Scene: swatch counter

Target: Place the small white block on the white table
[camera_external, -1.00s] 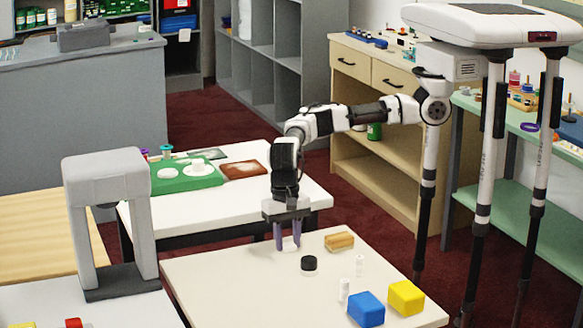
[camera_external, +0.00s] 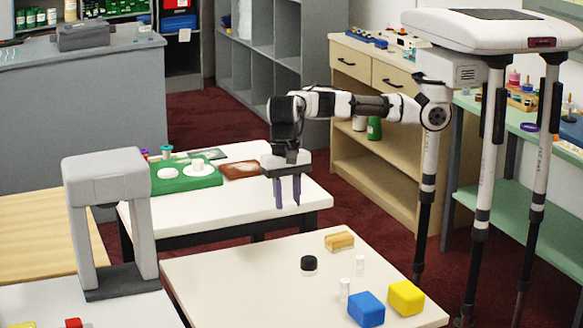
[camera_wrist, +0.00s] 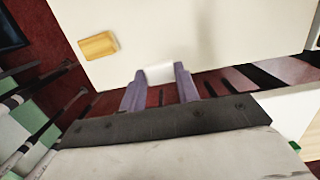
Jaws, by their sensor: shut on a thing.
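My gripper (camera_external: 287,203) is shut on the small white block (camera_wrist: 159,73). The block shows between the two purple fingertips in the wrist view; in the external view it can hardly be made out. The gripper points down, in the air between the near off-white table (camera_external: 225,275) and the farther white table (camera_external: 240,210) behind it. The near table also shows in the wrist view (camera_wrist: 215,35). The fingers overlap the farther table's front edge in the external view; their height above it is hard to judge.
The near table holds a tan block (camera_external: 339,241), a black disc (camera_external: 308,264), two small white cylinders (camera_external: 359,264), a blue block (camera_external: 366,309) and a yellow block (camera_external: 405,297). The farther table has a green board (camera_external: 187,180) on its left. A grey arch (camera_external: 108,220) stands at left.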

